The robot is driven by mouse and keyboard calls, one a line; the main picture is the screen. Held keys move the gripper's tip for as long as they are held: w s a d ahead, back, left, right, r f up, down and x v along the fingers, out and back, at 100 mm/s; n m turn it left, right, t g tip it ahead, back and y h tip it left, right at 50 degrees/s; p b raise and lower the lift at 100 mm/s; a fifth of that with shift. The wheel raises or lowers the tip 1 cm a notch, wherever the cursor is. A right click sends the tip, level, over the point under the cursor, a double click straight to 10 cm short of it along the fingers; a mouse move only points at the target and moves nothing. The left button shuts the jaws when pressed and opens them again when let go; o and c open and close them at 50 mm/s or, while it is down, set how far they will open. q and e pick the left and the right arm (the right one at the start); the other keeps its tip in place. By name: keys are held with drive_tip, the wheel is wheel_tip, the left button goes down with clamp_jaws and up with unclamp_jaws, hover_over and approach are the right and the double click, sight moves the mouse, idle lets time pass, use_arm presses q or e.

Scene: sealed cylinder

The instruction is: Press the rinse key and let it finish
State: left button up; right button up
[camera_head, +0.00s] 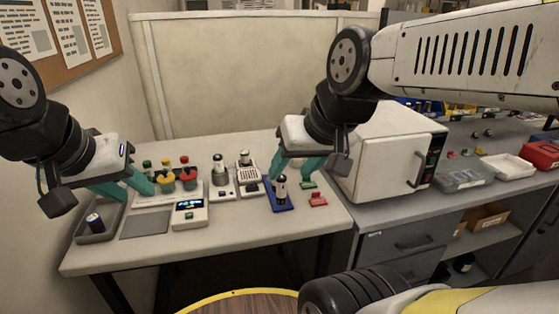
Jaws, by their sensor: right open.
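No label that I can read marks a rinse key. A small green key-like block (308,184) and a red one (318,200) lie at the right of the light table. A device with a lit display (190,213) stands nearer the middle, with a small green spot on its front. A dark and white cylinder (281,192) stands upright on a blue base (279,206). My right gripper (292,177) is open above and around the cylinder's top; I cannot tell whether it touches. My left gripper (139,194) is open and looks empty, above the table's left part.
A grey tray (84,238) with a dark cylinder (94,223) is at the left. Red and green-topped items (187,179) and two white-based devices (248,178) stand behind the display. A white oven-like box (385,155) borders the right. The table's front strip is clear.

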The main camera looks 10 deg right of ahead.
clamp_jaws()
idle(1.5)
